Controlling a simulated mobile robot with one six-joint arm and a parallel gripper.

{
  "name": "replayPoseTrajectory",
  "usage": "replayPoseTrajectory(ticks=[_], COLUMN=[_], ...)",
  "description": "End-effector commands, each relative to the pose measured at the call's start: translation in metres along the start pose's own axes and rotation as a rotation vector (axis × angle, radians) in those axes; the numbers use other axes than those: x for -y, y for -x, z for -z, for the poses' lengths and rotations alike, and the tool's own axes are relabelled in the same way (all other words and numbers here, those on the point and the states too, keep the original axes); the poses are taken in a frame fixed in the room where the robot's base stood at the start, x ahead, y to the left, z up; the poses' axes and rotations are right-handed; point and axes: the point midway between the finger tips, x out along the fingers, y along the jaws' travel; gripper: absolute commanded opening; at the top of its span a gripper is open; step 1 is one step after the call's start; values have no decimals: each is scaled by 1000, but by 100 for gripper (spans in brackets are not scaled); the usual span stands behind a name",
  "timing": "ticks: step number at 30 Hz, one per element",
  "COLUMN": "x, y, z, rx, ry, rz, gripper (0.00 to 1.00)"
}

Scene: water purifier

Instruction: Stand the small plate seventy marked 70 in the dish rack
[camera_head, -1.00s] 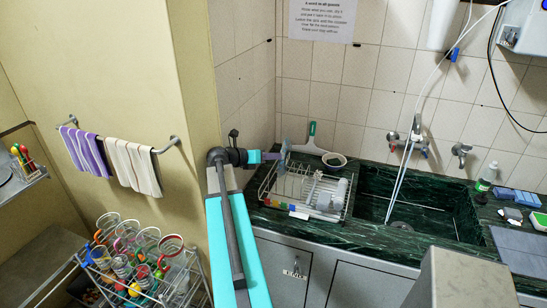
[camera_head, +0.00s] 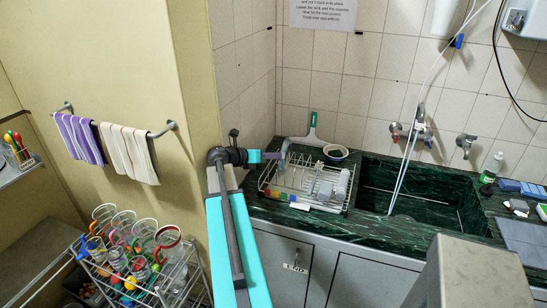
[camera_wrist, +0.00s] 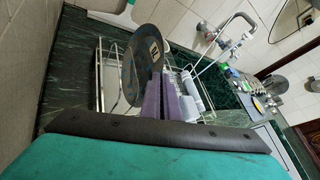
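A dark round plate (camera_wrist: 136,66) with a small pale label (camera_wrist: 154,48), apparently reading 70, stands on edge in the wrist view. My gripper's purple fingers (camera_wrist: 166,100) are shut on its lower part. In the head view my gripper (camera_head: 271,156) is at the back left of the dish rack (camera_head: 262,186), with the plate (camera_head: 284,150) almost edge-on at its tip. The plate is above or at the rack's back left corner; I cannot tell whether it touches the wires. The rack also shows behind the fingers in the wrist view (camera_wrist: 98,72).
White dishes (camera_head: 341,185) occupy the rack's right side, and coloured blocks (camera_head: 280,195) its front. The sink (camera_head: 375,207) is to the right; the tiled wall is close at left and back.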

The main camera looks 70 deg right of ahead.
Motion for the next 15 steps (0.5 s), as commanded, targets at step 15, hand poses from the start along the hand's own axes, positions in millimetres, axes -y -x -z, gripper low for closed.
replayPoseTrajectory(ticks=[15], x=[-11], y=[-10], z=[22], rx=[1], ry=[1], rz=[1], gripper=[0])
